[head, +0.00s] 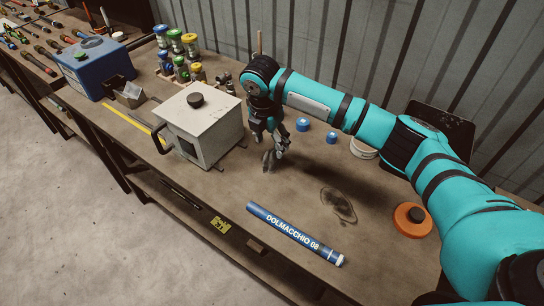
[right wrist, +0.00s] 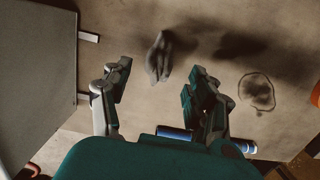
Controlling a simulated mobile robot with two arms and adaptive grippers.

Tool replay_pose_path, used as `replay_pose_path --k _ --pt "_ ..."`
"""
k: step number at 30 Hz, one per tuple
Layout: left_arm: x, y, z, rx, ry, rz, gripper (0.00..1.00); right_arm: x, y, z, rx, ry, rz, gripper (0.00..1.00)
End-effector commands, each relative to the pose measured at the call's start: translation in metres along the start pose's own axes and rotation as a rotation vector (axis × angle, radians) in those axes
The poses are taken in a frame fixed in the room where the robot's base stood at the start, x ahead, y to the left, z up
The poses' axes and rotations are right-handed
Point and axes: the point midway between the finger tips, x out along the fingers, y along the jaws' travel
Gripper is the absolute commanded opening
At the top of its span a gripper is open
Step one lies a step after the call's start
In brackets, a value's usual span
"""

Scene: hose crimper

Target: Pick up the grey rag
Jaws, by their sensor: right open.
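The grey rag (head: 268,158) is a small crumpled grey piece on the brown workbench (head: 215,205), just right of the white box-shaped machine. In the right wrist view the rag (right wrist: 159,57) lies beyond the fingertips and roughly between them. My right gripper (head: 272,138) points down close above the rag; its fingers (right wrist: 156,82) are spread apart and empty. From these views I cannot tell the exact height gap. My left gripper does not show.
The white machine (head: 205,120) stands close left of my right gripper. A blue tube (head: 295,233) lies near the front edge. Blue caps (head: 302,125), a dark stain (head: 338,204) and an orange disc (head: 412,219) are to the right. A blue machine (head: 92,66) stands far left.

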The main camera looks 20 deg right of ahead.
Motion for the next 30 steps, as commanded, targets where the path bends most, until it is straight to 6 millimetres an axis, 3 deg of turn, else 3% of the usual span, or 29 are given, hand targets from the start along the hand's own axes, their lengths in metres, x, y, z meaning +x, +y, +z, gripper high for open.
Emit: replay_pose_path --k 4,9,18,30 --pt "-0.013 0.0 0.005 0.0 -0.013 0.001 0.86 0.019 -0.003 -0.001 0.002 0.002 -0.006 0.6" --pt "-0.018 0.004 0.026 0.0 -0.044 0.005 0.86 0.042 -0.003 -0.001 0.0 0.0 -0.003 0.6" --pt "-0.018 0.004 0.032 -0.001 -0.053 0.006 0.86 0.048 -0.003 -0.001 -0.001 0.0 -0.002 0.58" --pt "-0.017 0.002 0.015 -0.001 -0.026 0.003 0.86 0.048 -0.003 -0.001 0.0 0.0 -0.002 0.06"
